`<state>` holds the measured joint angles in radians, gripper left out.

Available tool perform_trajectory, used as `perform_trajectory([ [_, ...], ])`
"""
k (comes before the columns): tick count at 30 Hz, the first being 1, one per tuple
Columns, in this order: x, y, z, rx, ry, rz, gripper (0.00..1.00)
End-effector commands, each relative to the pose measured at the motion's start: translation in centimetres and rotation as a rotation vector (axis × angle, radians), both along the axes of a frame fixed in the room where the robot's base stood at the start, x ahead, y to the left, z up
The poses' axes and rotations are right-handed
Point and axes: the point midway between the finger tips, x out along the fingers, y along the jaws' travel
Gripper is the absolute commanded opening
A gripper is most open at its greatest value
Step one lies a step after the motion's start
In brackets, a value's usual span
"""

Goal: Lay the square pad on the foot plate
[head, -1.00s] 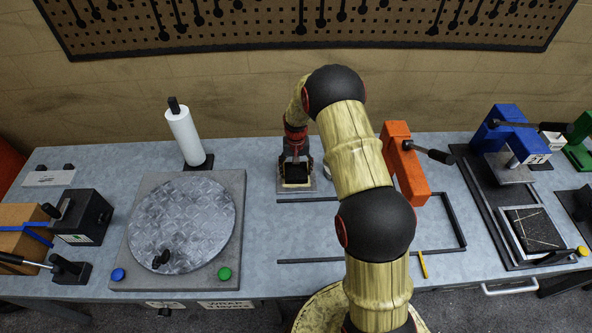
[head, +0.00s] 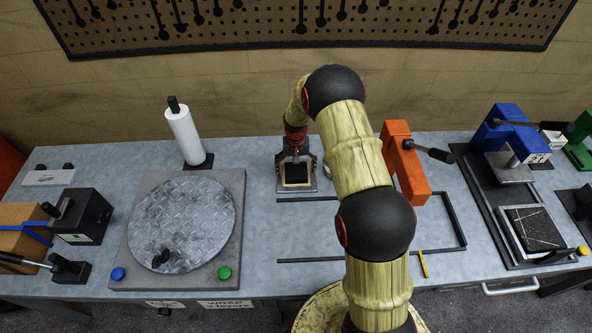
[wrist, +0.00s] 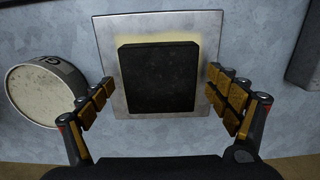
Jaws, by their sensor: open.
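The black square pad (wrist: 158,78) lies flat on the square metal foot plate (wrist: 117,102), inside a pale yellowish patch that shows around its edges. In the head view the pad (head: 296,173) and the plate (head: 298,190) are near the back middle of the bench. My gripper (wrist: 161,80) is open, with one finger on each side of the pad and a gap between each finger and the pad. In the head view my gripper (head: 297,153) hangs just above the pad and hides part of the plate's far side.
A round, pale, lettered object (wrist: 45,90) stands left of the plate in the wrist view. An orange press (head: 405,165) stands to the right. A round textured turntable (head: 182,222) is at the left. A dark rail frame (head: 455,215) lies in front; bench inside is clear.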

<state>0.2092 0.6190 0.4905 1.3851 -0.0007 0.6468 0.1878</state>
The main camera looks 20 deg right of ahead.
Motion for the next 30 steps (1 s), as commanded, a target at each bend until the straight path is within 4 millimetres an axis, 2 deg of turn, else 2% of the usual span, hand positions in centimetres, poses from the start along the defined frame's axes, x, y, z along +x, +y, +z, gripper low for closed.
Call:
perform_trajectory([
  [4,0.0,0.0,0.1,0.0,0.0,0.0,0.89],
  [8,0.1,0.0,1.3,-0.001,-0.002,0.0,0.89],
  [21,0.1,0.0,9.7,0.0,-0.003,0.0,0.89],
  [25,0.1,0.0,11.1,0.0,-0.001,0.0,0.89],
  [30,0.0,0.0,11.9,0.0,0.001,0.0,0.89],
])
